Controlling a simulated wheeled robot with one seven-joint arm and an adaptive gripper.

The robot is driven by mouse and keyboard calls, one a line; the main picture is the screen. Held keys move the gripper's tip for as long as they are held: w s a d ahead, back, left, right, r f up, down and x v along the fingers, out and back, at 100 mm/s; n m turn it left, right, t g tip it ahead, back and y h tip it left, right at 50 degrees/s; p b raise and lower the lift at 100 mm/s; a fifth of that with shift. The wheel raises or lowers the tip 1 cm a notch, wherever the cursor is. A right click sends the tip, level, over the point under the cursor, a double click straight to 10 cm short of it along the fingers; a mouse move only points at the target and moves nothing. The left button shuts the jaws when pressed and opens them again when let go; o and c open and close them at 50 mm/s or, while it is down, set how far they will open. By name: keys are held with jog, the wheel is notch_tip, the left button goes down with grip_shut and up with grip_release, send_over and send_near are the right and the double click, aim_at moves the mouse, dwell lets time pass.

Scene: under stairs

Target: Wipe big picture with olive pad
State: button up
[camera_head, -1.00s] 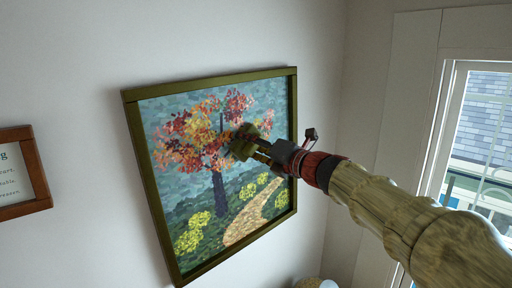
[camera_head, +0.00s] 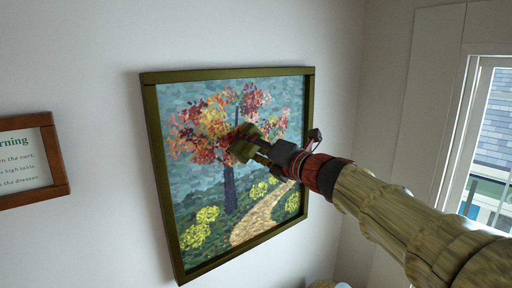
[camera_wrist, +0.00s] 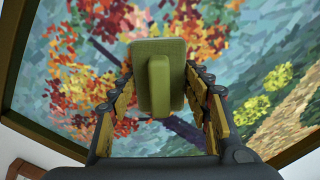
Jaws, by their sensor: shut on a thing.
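The big picture (camera_head: 205,228) hangs on the wall in an olive-green frame and shows a red and orange tree, yellow bushes and a path. It fills most of the wrist view (camera_wrist: 225,65). My gripper (camera_head: 262,152) is in front of the picture's middle, shut on the olive pad (camera_head: 243,143). In the wrist view the pad (camera_wrist: 147,48) is a flat block with a raised handle, between the fingers of my gripper (camera_wrist: 160,90). The pad is at or close to the painted tree's crown; I cannot tell whether it touches the surface.
A smaller brown-framed sign (camera_head: 62,189) with text hangs to the left. A window (camera_head: 488,150) is at the right, beyond the room corner. A pale rounded object shows at the bottom edge, partly cut off. Bare wall surrounds the picture.

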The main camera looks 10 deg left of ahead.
aim_at(225, 150)
jog(key=shift+s+a+f+b, duration=0.2)
jog(key=shift+s+a+b, duration=0.35)
jog(key=shift+s+a, duration=0.55)
jog(key=shift+s+a+f+b, duration=0.2)
jog(key=shift+s+a+b, duration=0.35)
jog(key=shift+s+a, duration=0.55)
jog(key=shift+s+d, duration=0.1)
jog(key=shift+d, duration=0.1)
jog(key=shift+s+d, duration=0.1)
jog(key=shift+s, duration=0.05)
jog(key=shift+v, duration=2.75)
jog(key=shift+d, duration=0.15)
jog(key=shift+v, duration=1.45)
